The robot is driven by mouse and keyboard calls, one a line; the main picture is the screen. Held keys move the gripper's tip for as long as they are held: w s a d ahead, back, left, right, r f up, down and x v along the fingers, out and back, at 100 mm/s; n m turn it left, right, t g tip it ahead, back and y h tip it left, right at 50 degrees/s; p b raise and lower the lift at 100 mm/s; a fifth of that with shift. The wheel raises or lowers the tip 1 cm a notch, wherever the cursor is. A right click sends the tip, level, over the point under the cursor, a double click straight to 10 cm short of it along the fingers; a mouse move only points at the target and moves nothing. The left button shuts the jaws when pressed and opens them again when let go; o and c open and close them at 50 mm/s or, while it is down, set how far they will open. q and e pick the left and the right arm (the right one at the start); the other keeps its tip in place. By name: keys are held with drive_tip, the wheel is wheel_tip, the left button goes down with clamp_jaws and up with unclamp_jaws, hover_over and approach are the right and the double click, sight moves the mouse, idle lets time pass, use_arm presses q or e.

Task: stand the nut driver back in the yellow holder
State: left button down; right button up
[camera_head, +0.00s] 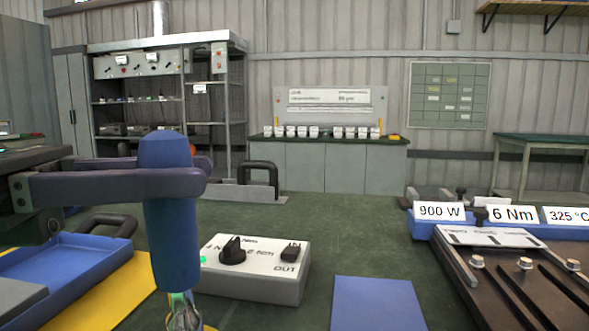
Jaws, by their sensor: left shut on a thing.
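My left gripper (190,183) comes in from the left and is shut on the blue handle of the nut driver (172,245). The driver is upright, handle at the top, with a shiny metal part (183,312) below it reaching the bottom edge of the picture. Its lower end is cut off, so I cannot tell what it touches. A little yellow shows beside the shaft at the bottom edge. I cannot tell whether this is the yellow holder. My right gripper is not in view.
A grey control box (256,282) with a black knob stands just right of the driver. A blue tray (62,262) and a yellow surface (112,303) lie left. A blue mat (376,304) lies front centre. A dark bolted fixture (530,275) stands right. Green bench is clear between.

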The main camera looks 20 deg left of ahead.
sight(153, 259)
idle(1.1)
use_arm(q)
drive_tip(key=shift+f+b, duration=3)
drive_tip(key=shift+b, duration=0.3)
drive_tip(key=shift+c, duration=1.9)
unclamp_jaws()
drive_tip(key=shift+f, duration=0.1)
drive_tip(key=v, duration=1)
drive_tip(key=shift+b, duration=0.4)
